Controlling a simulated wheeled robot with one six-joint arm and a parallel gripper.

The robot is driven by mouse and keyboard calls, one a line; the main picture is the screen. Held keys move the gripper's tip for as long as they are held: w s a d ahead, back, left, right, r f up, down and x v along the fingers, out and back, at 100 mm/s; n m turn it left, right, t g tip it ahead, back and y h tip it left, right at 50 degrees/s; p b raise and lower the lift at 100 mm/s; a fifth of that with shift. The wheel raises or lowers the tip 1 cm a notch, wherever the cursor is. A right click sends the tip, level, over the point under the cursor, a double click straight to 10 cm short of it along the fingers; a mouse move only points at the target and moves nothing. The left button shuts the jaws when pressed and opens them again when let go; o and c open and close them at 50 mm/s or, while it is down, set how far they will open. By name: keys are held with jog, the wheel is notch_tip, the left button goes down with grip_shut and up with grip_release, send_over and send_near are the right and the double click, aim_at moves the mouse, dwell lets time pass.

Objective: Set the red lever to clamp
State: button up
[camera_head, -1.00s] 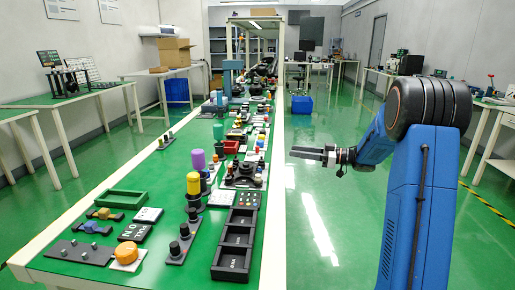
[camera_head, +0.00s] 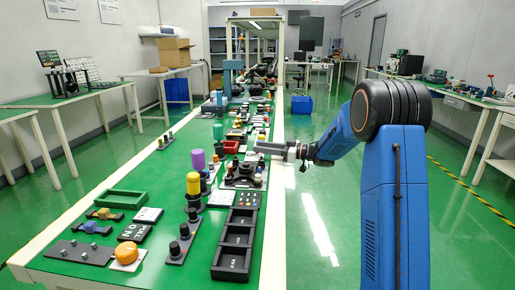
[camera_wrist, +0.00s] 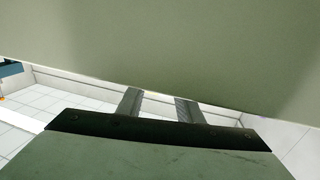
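I cannot make out a red lever for certain. A small red part (camera_head: 231,147) shows among the devices on the long green table (camera_head: 95,165) in the head view, but it is too small to tell what it is. My gripper (camera_head: 260,147) is level over the right edge of the table, beside a dark device with a round base (camera_head: 243,172). In the wrist view my two fingers (camera_wrist: 158,105) stand apart with nothing between them. No lever shows there.
The table is crowded with knobs, buttons, a green tray (camera_head: 123,199) and a black compartment box (camera_head: 234,243). A blue press-like device (camera_head: 228,78) stands farther back. A plain pale surface (camera_wrist: 180,45) fills the upper wrist view.

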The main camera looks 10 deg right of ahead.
jog(key=shift+x, duration=1.2)
jog(key=shift+c, duration=0.6)
grip_shut()
jog(key=shift+w+n+g+y, duration=0.25)
jog(key=shift+n+g+y, duration=0.25)
jog(key=shift+n+g, duration=0.5)
jog(key=shift+o, duration=0.6)
grip_release()
jog(key=v, duration=1.7)
jog(key=shift+d, duration=0.25)
